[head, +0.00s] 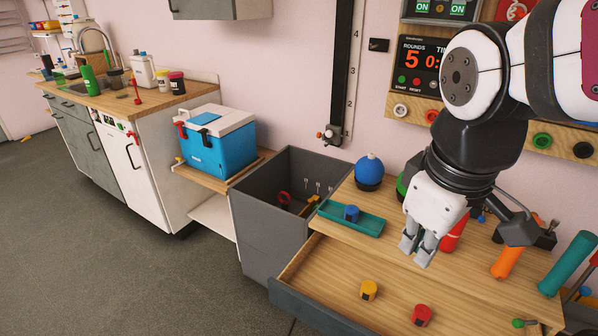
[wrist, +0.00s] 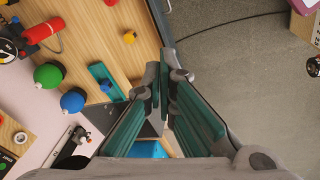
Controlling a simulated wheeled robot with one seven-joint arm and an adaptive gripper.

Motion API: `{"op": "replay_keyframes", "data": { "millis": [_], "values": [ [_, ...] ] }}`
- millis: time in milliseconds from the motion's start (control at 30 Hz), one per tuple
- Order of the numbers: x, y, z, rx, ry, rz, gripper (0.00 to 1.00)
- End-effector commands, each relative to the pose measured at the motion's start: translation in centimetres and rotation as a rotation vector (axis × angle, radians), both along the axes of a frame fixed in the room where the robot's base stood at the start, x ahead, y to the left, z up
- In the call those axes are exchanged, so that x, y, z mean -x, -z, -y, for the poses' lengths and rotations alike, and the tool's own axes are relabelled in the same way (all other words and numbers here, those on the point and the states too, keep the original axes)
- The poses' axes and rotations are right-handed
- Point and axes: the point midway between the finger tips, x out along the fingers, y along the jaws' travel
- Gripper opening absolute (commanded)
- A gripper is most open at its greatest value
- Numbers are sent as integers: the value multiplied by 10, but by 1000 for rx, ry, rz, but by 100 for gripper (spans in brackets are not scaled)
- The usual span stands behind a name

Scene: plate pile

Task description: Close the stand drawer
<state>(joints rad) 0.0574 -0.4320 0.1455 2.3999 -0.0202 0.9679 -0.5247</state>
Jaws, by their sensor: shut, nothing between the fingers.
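The stand drawer (head: 318,306) is pulled out toward me, with a grey front and wooden inside. A yellow piece (head: 369,290) and a red piece (head: 422,315) lie in it. The wooden stand top (head: 330,228) is behind it. My gripper (head: 417,250) is shut and empty, pointing down, and appears over the stand and drawer area in the head view. In the wrist view, my gripper's fingers (wrist: 166,84) lie close together, with the yellow piece (wrist: 130,37) to their left and grey floor to their right. Contact with the drawer is not visible.
On the stand top are a teal tray (head: 366,221) with a blue piece, a blue ball (head: 369,169) and several coloured cylinders. A grey open bin (head: 262,210) stands left of the drawer, beside a blue cooler (head: 219,145). Floor (wrist: 240,70) is clear right of the fingers.

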Motion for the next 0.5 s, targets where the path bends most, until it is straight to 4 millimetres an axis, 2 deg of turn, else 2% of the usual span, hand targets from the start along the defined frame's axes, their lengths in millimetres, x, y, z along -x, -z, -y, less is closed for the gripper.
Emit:
{"op": "replay_keyframes", "data": {
  "millis": [33, 200, 367, 500],
  "values": [
    [-22, 28, -5, 23, -103, -43, 0],
    [-73, 90, -26, 66, -486, -159, 0],
    [-114, 157, -50, 52, -854, -246, 0],
    [-144, 219, -74, -1, -1175, -291, 0]
  ]
}}
